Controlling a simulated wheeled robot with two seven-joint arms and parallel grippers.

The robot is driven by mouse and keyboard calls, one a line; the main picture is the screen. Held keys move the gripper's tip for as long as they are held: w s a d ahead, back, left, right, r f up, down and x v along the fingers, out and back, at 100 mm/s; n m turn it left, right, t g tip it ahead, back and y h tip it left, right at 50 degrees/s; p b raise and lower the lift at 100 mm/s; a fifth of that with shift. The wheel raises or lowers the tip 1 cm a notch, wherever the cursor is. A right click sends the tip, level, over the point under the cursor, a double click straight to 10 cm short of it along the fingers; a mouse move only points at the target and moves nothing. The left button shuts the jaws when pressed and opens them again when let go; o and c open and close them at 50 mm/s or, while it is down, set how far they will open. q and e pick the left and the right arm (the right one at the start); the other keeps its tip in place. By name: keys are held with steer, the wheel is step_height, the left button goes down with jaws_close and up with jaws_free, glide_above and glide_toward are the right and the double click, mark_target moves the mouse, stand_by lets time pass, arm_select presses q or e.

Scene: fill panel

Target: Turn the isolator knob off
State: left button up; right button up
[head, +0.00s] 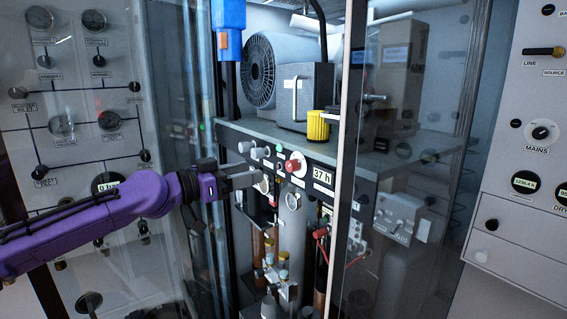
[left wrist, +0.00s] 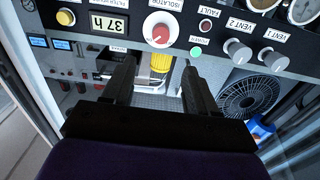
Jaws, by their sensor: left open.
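The isolator knob (head: 294,165) is a round red knob on a white base, on the dark front panel inside the open cabinet. In the left wrist view the knob (left wrist: 160,34) sits under its ISOLATOR label, which appears upside down. My left gripper (head: 257,177) is at the panel, to the left of the knob in the head view. In the left wrist view the gripper (left wrist: 157,64) has its two fingers apart, with nothing between them. The knob lies beyond the fingertips, apart from them. My right gripper is not in view.
On the panel near the knob are a 37 h display (head: 322,177), a green power lamp (left wrist: 196,51), a red fault lamp (left wrist: 206,25) and two grey vent knobs (left wrist: 238,49). A glass door (head: 350,130) stands to the right. Pipes and valves fill the space below.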

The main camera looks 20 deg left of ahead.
mark_target(289, 165)
arm_select(q)
steer(key=p+x, duration=0.1)
steer(key=x, duration=0.4)
steer(key=p+x, duration=0.1)
steer(key=x, duration=0.4)
steer(key=shift+w+d+f, duration=0.25)
